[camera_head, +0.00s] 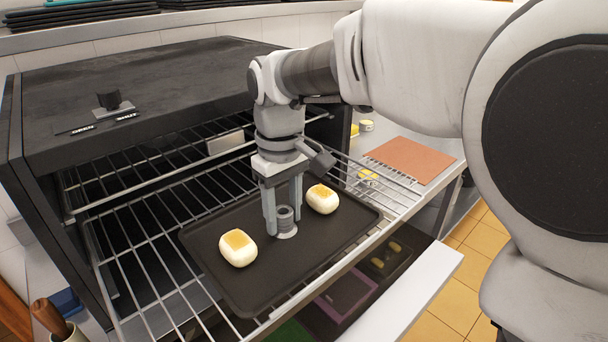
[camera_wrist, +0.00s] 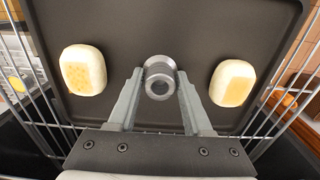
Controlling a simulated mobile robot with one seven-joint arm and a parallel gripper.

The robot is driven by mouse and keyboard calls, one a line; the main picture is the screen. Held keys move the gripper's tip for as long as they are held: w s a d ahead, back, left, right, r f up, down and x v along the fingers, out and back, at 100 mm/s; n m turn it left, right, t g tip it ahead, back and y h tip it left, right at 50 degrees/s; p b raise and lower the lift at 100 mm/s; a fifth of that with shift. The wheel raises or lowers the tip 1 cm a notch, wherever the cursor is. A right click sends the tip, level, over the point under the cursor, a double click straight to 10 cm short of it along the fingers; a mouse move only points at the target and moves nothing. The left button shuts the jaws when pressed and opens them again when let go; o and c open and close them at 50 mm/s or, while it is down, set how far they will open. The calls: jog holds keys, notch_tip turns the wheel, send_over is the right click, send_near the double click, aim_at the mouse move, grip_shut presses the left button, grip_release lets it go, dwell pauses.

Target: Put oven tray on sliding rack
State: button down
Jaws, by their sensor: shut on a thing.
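The oven tray (camera_head: 300,262) is a dark flat sheet with a low rim, lying level over the pulled-out sliding rack (camera_head: 152,250). I cannot tell whether it rests on the wires or is slightly above them. Two pale buns with golden tops sit on it, a left bun (camera_head: 238,248) and a right bun (camera_head: 321,199). A round metal knob (camera_wrist: 159,77) stands at the tray's middle. My gripper (camera_head: 284,215) points down and is shut on this knob, one finger on each side. The tray also shows in the wrist view (camera_wrist: 150,25).
The black oven (camera_head: 150,75) stands open behind, with a second wire rack (camera_head: 165,155) above the tray's level. A counter with a reddish board (camera_head: 411,159) is at right. Below the rack is an open drawer with a white front (camera_head: 400,298). Tiled floor shows at lower right.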

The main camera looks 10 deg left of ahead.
jog(key=shift+f, duration=0.3)
jog(key=shift+c, duration=1.2)
grip_release()
notch_tip(320, 180, up, 9)
jog(key=p, duration=0.7)
jog(key=shift+p, duration=0.35)
